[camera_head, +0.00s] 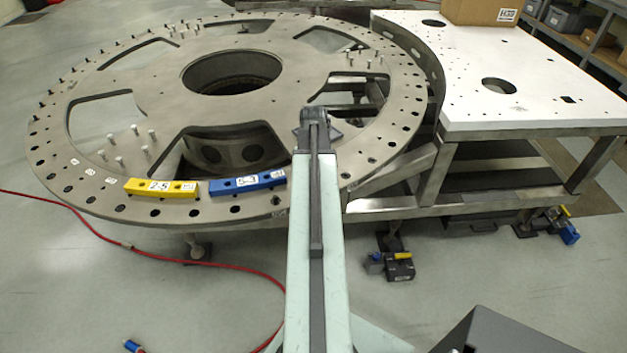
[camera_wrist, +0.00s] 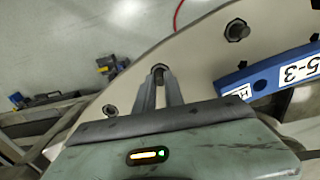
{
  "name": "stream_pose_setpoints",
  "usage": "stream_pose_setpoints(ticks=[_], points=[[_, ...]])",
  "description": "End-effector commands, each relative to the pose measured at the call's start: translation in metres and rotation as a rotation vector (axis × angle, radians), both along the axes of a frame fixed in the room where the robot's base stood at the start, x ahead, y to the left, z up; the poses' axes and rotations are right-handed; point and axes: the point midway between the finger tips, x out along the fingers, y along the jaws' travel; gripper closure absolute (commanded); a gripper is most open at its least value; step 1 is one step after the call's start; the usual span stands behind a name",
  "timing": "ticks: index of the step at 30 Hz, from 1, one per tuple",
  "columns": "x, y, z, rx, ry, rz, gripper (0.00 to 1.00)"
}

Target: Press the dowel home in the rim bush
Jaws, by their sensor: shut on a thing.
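The turret plate (camera_head: 158,82) is a large flat grey ring with many holes along its rim; the rim also fills the middle of the wrist view (camera_wrist: 195,55). My gripper (camera_wrist: 159,74) is over the rim, its two narrow fingers close together, shut on a small round piece, apparently the dowel (camera_wrist: 158,68). The dowel's end shows only as a small spot between the fingertips, at a rim hole. The bush around it is mostly hidden, and I cannot tell how deep the dowel sits. In the head view my arm hides the fingertips.
A blue block (camera_head: 247,183) marked 5-3 and a yellow block (camera_head: 160,188) marked 2-5 lie on the near rim. Several upright pins (camera_head: 138,150) stand on the plate. A white table (camera_head: 530,100) adjoins at right. A red hose (camera_head: 215,258) crosses the floor.

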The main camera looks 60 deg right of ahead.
Motion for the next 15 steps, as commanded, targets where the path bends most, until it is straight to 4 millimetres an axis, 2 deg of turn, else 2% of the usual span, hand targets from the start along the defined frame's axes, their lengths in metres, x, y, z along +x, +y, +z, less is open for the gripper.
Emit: stream_pose_setpoints(ticks=[15], points=[[-0.0004, 0.0002, -0.0049, 0.001, 0.001, 0.0, 1.0]])
